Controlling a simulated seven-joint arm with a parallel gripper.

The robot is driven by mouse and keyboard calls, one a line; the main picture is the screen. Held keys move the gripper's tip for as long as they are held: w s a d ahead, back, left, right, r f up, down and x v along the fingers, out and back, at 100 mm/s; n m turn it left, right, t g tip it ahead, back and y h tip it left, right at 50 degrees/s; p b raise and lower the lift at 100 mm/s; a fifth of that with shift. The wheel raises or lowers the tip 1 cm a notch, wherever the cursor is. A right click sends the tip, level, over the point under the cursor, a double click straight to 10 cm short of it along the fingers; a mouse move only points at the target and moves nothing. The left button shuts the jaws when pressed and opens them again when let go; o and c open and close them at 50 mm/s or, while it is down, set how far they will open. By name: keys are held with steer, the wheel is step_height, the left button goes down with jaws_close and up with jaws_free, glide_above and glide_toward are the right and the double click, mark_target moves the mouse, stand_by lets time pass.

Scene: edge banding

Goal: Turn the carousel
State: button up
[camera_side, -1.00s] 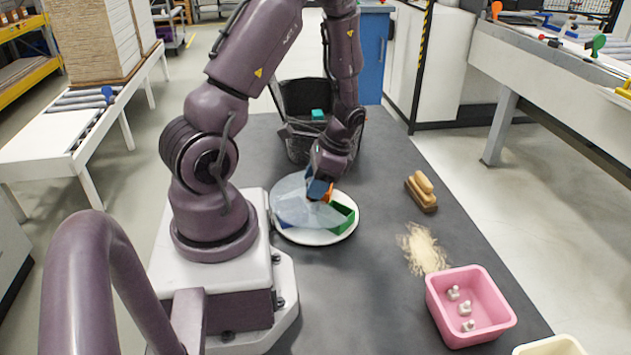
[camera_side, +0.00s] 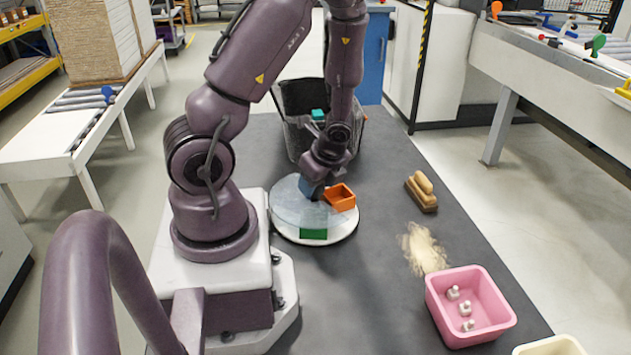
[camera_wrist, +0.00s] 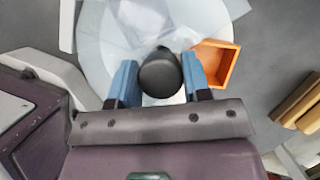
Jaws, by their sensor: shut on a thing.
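The carousel (camera_side: 345,228) is a round white turntable on the dark bench, with a clear cover over part of it; it also shows in the wrist view (camera_wrist: 97,62). An orange bin (camera_side: 341,197) sits uncovered at its right side and shows in the wrist view (camera_wrist: 215,64). A green bin (camera_side: 313,234) is at the front edge, partly under the cover. My gripper (camera_side: 313,192) is low over the carousel's middle. In the wrist view its blue fingers (camera_wrist: 160,82) are shut on a round black knob (camera_wrist: 159,74). The knob is mostly hidden in the side view.
A black bin (camera_side: 292,140) with a teal item stands behind the carousel. A brush (camera_side: 421,191), a pile of shavings (camera_side: 423,247) and a pink tray (camera_side: 470,307) with several small white pieces lie to the right. The bench between them and the carousel is clear.

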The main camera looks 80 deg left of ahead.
steer(key=shift+m+t+y, duration=0.4)
steer(key=shift+m+t, duration=0.2)
steer(key=shift+m, duration=0.9)
steer(key=o, duration=1.3)
steer(key=shift+c, duration=0.2)
steer(key=shift+r, duration=0.15)
steer(key=v, duration=1.2)
steer(key=shift+d+r, duration=0.15)
steer(key=shift+r, duration=0.2)
